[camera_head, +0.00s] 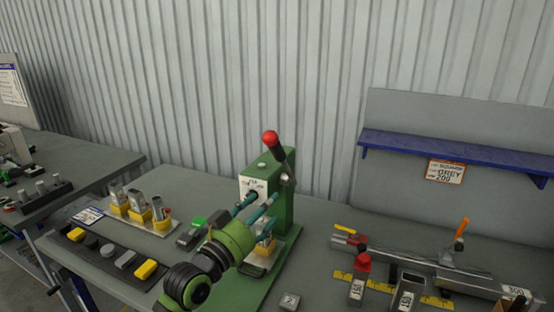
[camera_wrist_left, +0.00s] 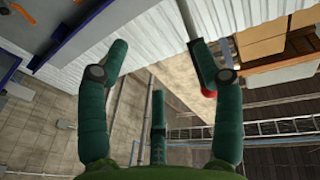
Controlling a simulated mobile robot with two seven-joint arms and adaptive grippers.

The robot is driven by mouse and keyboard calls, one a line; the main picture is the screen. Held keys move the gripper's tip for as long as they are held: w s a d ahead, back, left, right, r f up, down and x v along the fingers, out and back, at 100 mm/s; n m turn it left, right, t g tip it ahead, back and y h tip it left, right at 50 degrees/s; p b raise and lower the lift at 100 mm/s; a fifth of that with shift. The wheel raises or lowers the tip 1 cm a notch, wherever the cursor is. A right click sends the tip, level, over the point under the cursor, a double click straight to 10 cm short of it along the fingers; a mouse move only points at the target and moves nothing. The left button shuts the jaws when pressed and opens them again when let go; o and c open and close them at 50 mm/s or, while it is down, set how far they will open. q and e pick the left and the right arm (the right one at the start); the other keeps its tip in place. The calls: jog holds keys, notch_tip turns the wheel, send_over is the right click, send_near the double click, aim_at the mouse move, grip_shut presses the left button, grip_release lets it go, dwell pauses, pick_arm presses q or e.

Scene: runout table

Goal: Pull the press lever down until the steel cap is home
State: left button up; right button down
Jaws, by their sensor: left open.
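The green press (camera_head: 284,208) stands on the table, with a pale label plate on its front. Its lever (camera_head: 289,166) points up from the pivot at the right side and ends in a red knob (camera_head: 270,138). My left gripper (camera_head: 262,200) is open and empty in front of the press, below the knob. In the left wrist view, the lever rod (camera_wrist_left: 184,20) runs behind one finger of my gripper (camera_wrist_left: 157,46), and the red knob (camera_wrist_left: 208,93) shows partly behind that finger. A yellow-and-metal fixture (camera_head: 265,247) sits on the press base, partly hidden by my gripper. I cannot make out the steel cap.
A tray with yellow-based metal parts (camera_head: 160,226) and a dark strip of blocks (camera_head: 76,235) lie left. A rail with clamps (camera_head: 430,262) lies right, with a small tagged block (camera_head: 289,301) in front. A blue shelf (camera_head: 450,152) is behind at right.

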aim_at(273, 149)
pick_arm(q)
jog(key=r, duration=0.3)
jog(key=w+r+t+h, duration=0.1)
jog(key=r, duration=0.2)
jog(key=w+r+t, duration=0.1)
jog(key=r, duration=0.2)
jog(key=shift+w+a, duration=0.25)
jog(key=shift+a, duration=0.15)
jog(key=p+x, duration=0.1)
jog(key=x, duration=0.1)
jog(key=p+x, duration=0.1)
jog(key=x, duration=0.1)
jog(key=p+x, duration=0.1)
jog(key=x, duration=0.1)
jog(key=shift+w+d+r, duration=0.15)
jog(key=shift+w+r, duration=0.1)
jog(key=shift+r, duration=0.15)
grip_shut()
